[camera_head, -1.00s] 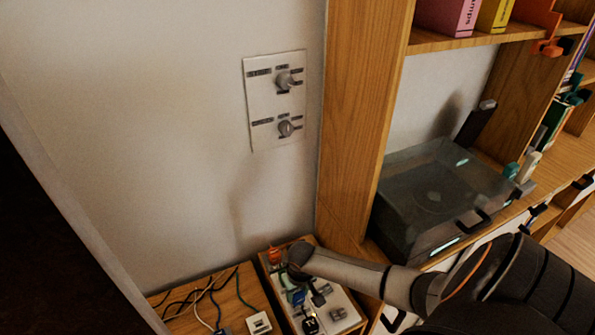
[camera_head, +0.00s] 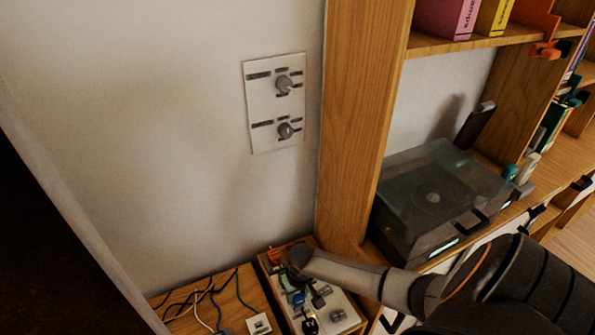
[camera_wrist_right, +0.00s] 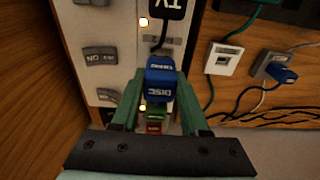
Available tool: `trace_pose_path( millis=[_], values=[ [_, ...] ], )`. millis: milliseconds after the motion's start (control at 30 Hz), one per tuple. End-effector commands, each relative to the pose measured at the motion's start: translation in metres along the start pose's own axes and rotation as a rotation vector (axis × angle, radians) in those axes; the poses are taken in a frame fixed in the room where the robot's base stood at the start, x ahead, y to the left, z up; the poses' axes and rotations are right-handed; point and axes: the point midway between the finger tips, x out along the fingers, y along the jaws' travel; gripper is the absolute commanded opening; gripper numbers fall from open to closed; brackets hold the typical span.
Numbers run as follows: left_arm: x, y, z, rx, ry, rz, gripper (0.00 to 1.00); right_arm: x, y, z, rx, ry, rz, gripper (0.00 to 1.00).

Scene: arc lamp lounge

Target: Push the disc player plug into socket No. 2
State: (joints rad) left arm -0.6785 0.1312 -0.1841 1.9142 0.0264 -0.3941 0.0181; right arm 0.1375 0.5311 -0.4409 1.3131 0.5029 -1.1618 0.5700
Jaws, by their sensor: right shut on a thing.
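The blue plug marked DISC (camera_wrist_right: 161,92) is between the green fingers of my right gripper (camera_wrist_right: 158,80), which is shut on it. It is over the white socket panel (camera_wrist_right: 104,15); whether its pins are in a socket is hidden. In the head view, my right gripper (camera_head: 289,279) is low over the panel (camera_head: 343,304), with the blue plug (camera_head: 298,299) just below it. A black plug marked TV (camera_wrist_right: 168,6) is beside the blue plug. Socket No. 2's number is not legible. My left gripper is not in view.
Grey switches (camera_wrist_right: 100,55) line the panel. A white box (camera_head: 259,324) and loose cables (camera_head: 205,296) lie to its left. A wooden shelf post (camera_head: 358,120) stands close behind on the right. A disc player with a clear lid (camera_head: 432,195) sits on the shelf.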

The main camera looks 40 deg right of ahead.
Motion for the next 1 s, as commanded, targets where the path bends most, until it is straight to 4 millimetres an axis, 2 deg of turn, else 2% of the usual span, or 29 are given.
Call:
trace_pose_path(
  millis=[1000],
  values=[
    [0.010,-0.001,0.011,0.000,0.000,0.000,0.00,0.026,0.000,0.003,0.001,0.000,0.000,0.00]
  ],
)
